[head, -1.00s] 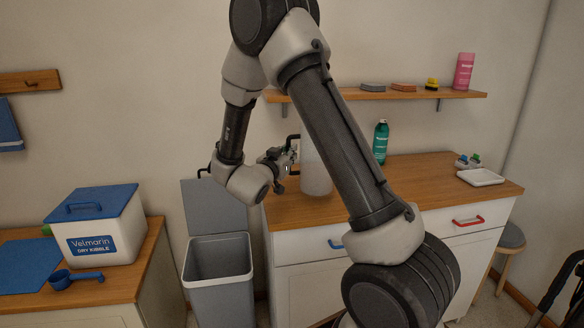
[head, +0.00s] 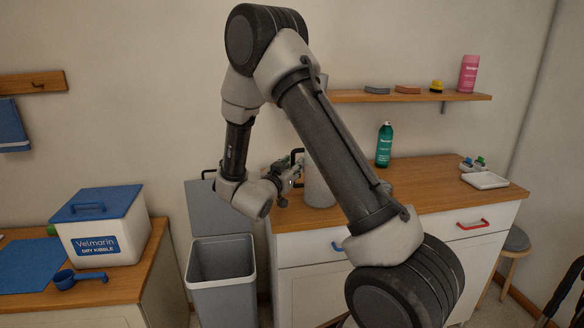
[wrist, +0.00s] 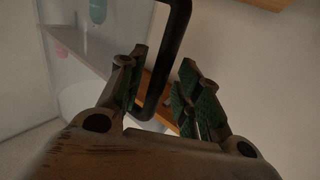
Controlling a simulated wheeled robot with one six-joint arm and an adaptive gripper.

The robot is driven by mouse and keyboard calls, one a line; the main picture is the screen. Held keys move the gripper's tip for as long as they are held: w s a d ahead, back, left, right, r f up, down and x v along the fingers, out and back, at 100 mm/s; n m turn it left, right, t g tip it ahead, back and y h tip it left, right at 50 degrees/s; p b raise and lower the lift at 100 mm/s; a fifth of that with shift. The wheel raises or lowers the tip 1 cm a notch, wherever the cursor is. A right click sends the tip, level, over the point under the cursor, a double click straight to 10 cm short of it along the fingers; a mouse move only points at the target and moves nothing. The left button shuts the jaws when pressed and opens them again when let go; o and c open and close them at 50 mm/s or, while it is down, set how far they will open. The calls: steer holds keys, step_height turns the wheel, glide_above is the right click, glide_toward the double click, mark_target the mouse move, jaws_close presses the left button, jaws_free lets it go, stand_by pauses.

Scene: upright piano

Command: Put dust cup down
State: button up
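The dust cup (head: 318,190) is a pale, translucent cylinder with a dark loop handle (head: 297,158). In the head view its base appears to rest on the wooden top of the white cabinet (head: 440,193); my arm hides its upper part. My gripper (head: 288,179) is at the handle, on the cup's left side. In the wrist view my gripper (wrist: 163,60) has its green-padded fingers apart, either side of the dark handle (wrist: 170,55). A gap shows between the left pad and the handle. The cup's clear wall (wrist: 75,80) fills the left of that view.
A green bottle (head: 384,145) and a white tray (head: 485,180) stand on the cabinet top. A wall shelf (head: 400,97) above holds a pink bottle (head: 468,74) and sponges. An open grey bin (head: 222,262) is left of the cabinet. The front middle of the top is clear.

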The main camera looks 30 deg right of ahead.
steer(key=shift+r, duration=0.15)
steer(key=v, duration=1.1)
steer(key=w+a+r+n+t+y, duration=0.1)
steer(key=w+a+r+n+y, duration=0.2)
steer(key=w+r+y, duration=0.5)
steer(key=s+a+r+n+y, duration=0.2)
steer(key=s+n+y, duration=0.1)
steer(key=s+y, duration=0.4)
steer(key=s+d+r+n+g, duration=0.1)
steer(key=s+d+g, duration=0.3)
steer(key=s, duration=1)
steer(key=s+d+r+n+g+h, duration=0.1)
steer(key=s+d+n+g, duration=0.2)
steer(key=s, duration=1.1)
steer(key=d+g, duration=0.1)
steer(key=d, duration=0.2)
